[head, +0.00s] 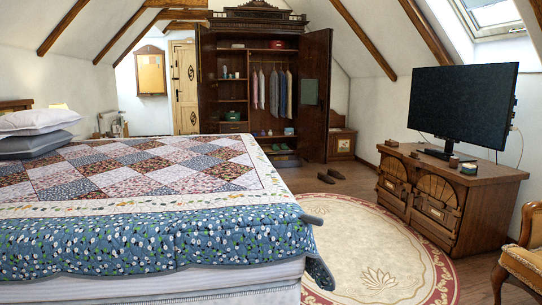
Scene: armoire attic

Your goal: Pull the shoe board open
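The dark wooden armoire (225,50) stands at the back of the room, with both its doors swung open. Low inside it, below the hanging clothes (273,90), a board with shoes (265,133) spans the right part. Another low level with green shoes (277,147) shows beneath it. From this distance I cannot tell which of the two levels is the shoe board, or whether either is pulled out. The bed hides the armoire's lower left. My gripper is not in view.
A quilted bed (140,185) fills the left and foreground. A round rug (375,250) lies to its right. A pair of dark shoes (331,177) is on the floor before the armoire. A TV cabinet (440,205) and an armchair (522,262) stand at right.

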